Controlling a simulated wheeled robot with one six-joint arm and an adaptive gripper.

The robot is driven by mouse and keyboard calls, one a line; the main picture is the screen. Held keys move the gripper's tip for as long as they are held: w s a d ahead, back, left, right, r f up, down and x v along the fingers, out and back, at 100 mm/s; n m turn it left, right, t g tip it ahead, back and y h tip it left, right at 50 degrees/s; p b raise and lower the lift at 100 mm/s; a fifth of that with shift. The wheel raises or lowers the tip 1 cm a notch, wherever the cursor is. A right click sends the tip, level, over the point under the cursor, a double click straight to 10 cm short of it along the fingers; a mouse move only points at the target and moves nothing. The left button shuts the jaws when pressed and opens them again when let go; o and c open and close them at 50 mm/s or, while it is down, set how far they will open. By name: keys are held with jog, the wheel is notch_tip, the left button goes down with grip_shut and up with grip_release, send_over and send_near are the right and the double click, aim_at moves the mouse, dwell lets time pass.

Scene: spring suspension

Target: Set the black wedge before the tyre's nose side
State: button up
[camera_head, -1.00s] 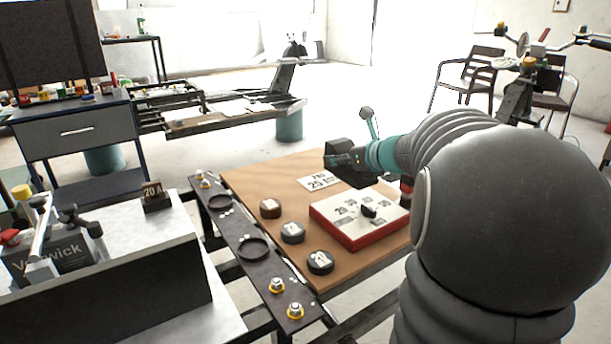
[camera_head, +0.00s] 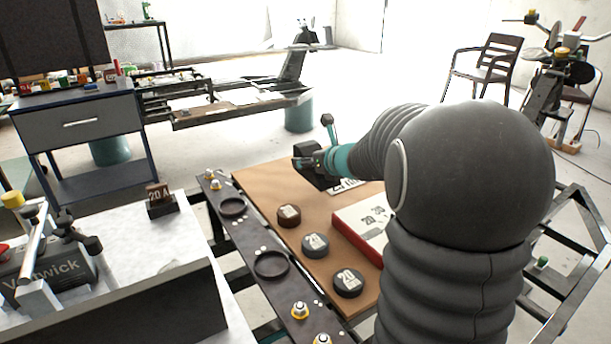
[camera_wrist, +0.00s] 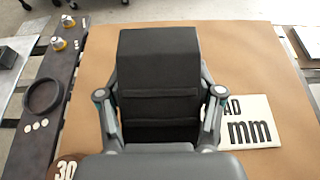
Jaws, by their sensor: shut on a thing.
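My gripper (camera_head: 308,163) is shut on the black wedge (camera_wrist: 158,75), with one finger on each side of it in the wrist view. In the head view the dark wedge and gripper partly merge, above the far part of the brown board (camera_head: 258,184). The brown board also shows under the wedge in the wrist view (camera_wrist: 245,65). How high the wedge hangs over the board is hard to tell. I cannot make out a tyre with a nose side in either view.
A white card (camera_wrist: 250,122) lies right of the wedge. Several round weights, one of them dark (camera_head: 347,283), stand along the board's left side. A red-and-white box (camera_head: 358,228) is partly hidden by my arm. A dark rail (camera_head: 240,240) with rings and studs runs alongside.

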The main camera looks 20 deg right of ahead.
aim_at(304, 187)
jog(key=shift+w+a+f, duration=0.4)
jog(key=shift+w+a, duration=0.05)
jog(key=shift+a, duration=0.2)
jog(key=shift+f, duration=2.05)
jog(key=shift+f, duration=0.1)
jog(key=o, duration=1.6)
